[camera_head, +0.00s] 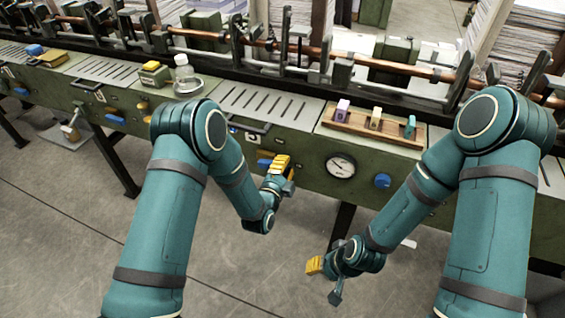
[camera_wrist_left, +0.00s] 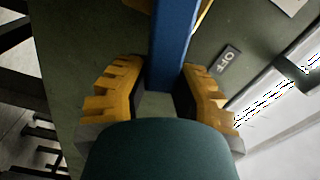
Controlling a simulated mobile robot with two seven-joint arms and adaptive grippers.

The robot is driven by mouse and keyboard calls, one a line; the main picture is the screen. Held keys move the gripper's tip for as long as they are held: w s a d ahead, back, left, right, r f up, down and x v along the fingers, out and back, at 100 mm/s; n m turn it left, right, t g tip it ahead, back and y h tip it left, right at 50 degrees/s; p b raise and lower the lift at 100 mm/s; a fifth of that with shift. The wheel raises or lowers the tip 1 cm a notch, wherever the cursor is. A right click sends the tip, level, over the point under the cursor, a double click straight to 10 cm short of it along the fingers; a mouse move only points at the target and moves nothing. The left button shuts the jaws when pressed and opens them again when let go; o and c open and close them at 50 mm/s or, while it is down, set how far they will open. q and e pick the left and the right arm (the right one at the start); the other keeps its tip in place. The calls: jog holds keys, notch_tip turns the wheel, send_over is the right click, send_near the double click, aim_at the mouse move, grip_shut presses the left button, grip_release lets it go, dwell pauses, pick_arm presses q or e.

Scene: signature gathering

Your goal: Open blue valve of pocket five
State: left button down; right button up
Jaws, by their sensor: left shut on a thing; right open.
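A blue valve handle (camera_wrist_left: 172,45) stands between the two yellow fingers of my left gripper (camera_wrist_left: 158,95) in the left wrist view, and the gripper is shut on it. In the head view my left gripper (camera_head: 281,164) is at the front of the green machine, and its fingers hide most of the handle. A small dark label plate (camera_wrist_left: 226,60) with light letters is beside the handle. My right gripper (camera_head: 316,265) is open and empty, low over the floor, away from the machine.
The green machine (camera_head: 225,150) runs across the view. A round gauge (camera_head: 341,166) and a blue knob (camera_head: 382,180) are right of my left gripper. A wooden tray (camera_head: 345,127) holds coloured blocks. A glass flask (camera_head: 186,78) stands on top. The floor (camera_head: 60,220) in front is clear.

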pick_arm(q)
jog(key=shift+d+f+m, duration=0.2)
jog(key=shift+f+m, duration=0.65)
jog(key=shift+m, duration=0.55)
jog(key=shift+f, duration=0.1)
jog(key=shift+a, duration=0.1)
jog(key=c, duration=0.7)
grip_release()
jog(key=shift+c, duration=0.2)
jog(key=v, duration=1.2)
